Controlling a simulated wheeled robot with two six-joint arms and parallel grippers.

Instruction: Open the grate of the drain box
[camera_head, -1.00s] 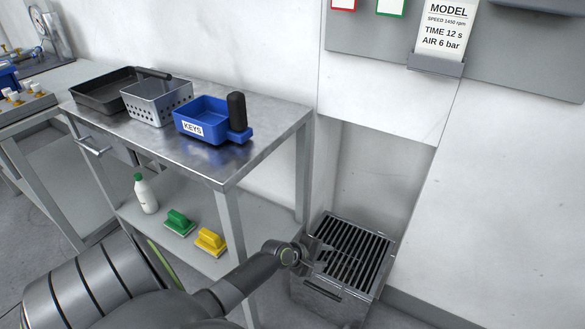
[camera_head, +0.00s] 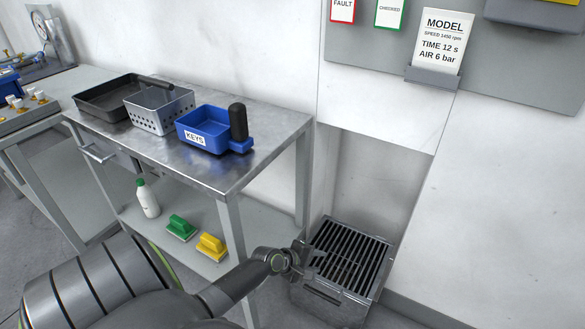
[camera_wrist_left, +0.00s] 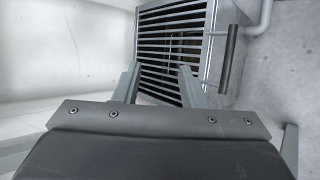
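The drain box (camera_head: 325,304) is a grey metal box on the floor in a wall recess, at the lower right of the head view. Its grate (camera_head: 352,252), a frame with dark parallel slats, lies flat and closed on top. The grate also shows in the left wrist view (camera_wrist_left: 172,45). My left gripper (camera_head: 312,262) is at the grate's left edge in the head view. In the left wrist view its two fingers (camera_wrist_left: 158,82) are spread apart with the slats visible between them and nothing held. Contact with the grate cannot be told. My right gripper is out of view.
A dark bar handle (camera_wrist_left: 230,55) is on the box's side in the wrist view. A steel table (camera_head: 255,168) with trays and a blue keys box (camera_head: 205,128) stands left of the recess. Its lower shelf holds a bottle (camera_head: 147,198) and green and yellow brushes (camera_head: 211,246). The recess wall stands behind the box.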

